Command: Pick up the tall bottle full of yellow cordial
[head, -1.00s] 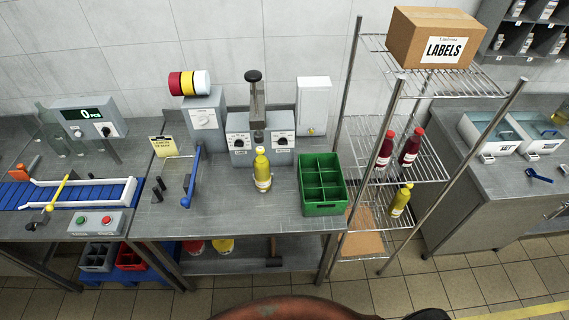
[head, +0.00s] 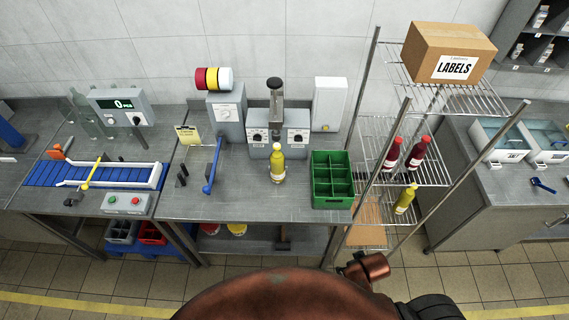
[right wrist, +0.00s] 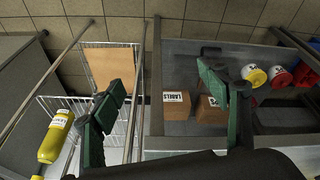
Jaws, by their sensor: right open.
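A tall bottle of yellow cordial (head: 277,165) stands upright on the steel bench, in front of the grey two-dial machine. Another yellow bottle (head: 405,198) stands on the lower shelf of the wire rack. A yellow bottle with a white label also shows at the left edge of the right wrist view (right wrist: 55,136). My right gripper (right wrist: 163,82) is open and empty, its green fingers wide apart, with the rack and the bench's lower shelf beyond them. In the head view only parts of my right arm show at the bottom. My left gripper is out of view.
A green divided crate (head: 332,180) stands on the bench right of the bottle. The wire rack's posts (head: 395,150) stand beside it, with two red bottles (head: 415,154) and a LABELS box (head: 448,52) on its shelves. A blue-handled lever (head: 212,168) is left of the bottle.

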